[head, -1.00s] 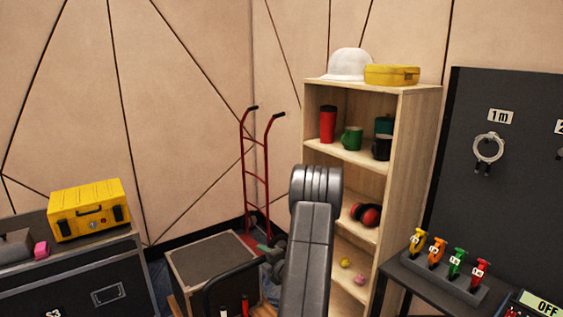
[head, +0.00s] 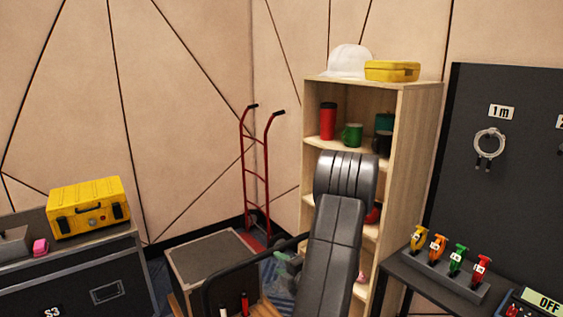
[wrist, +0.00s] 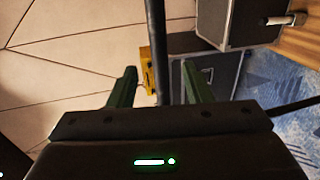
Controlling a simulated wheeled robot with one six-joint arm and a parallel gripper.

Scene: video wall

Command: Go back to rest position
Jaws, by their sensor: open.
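My gripper (wrist: 160,76) is open in the wrist view, with its two green fingers apart. A dark bar (wrist: 158,45) shows between the fingers; I cannot tell how close it is to them. In the head view my arm rises in front of the shelf unit, and a greenish part of my gripper (head: 288,264) shows low beside it, mostly hidden. Nothing is visibly held.
A wooden shelf unit (head: 422,150) with mugs stands behind my arm. A red hand truck (head: 264,178) leans in the corner. A yellow case (head: 88,208) sits on a dark case at left. A tool rack (head: 445,275) stands at right.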

